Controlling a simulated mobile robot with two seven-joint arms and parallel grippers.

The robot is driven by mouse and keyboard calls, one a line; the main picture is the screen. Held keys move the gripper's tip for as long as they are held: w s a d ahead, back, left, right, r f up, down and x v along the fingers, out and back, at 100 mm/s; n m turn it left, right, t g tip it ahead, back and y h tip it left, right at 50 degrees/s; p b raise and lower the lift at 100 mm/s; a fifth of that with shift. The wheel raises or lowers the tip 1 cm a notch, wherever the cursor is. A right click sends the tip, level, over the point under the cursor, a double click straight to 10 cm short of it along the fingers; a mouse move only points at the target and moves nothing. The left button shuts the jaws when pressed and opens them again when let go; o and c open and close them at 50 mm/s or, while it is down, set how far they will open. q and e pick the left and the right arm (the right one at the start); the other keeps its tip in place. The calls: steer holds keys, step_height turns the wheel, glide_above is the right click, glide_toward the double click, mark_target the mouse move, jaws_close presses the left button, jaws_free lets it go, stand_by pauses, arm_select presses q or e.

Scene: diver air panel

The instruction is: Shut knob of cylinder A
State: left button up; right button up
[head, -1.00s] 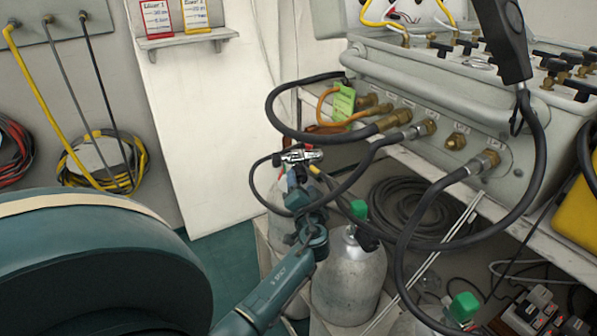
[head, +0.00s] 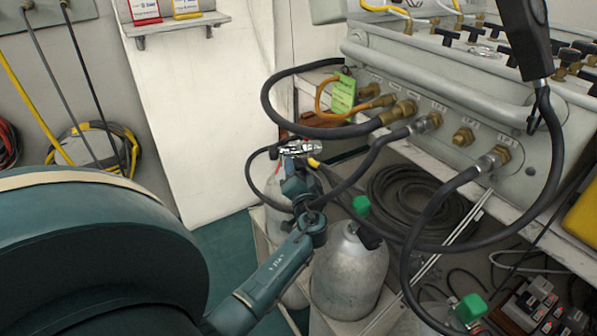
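My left gripper (head: 300,152) is at the far end of the teal arm, above a grey cylinder (head: 275,222) at the back left. The arm and wrist cover much of this cylinder, and I see no knob on it. A shiny metal part shows at the gripper; I cannot tell whether it is the fingers or a fitting, or whether they are open or shut. A second grey cylinder (head: 349,275) stands in front, with a green knob (head: 361,205) on its valve. Another green knob (head: 470,308) shows at the lower right. I can read no letter on any cylinder. My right gripper is not in view.
The grey air panel (head: 455,95) on a white shelf overhangs at the right, with brass fittings. Black hoses (head: 285,95) loop close around my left gripper. A coiled hose (head: 410,195) lies behind the cylinders. A white board (head: 200,120) stands at the back left.

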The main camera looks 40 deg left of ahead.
arm_select(q)
steer(key=c, duration=0.8)
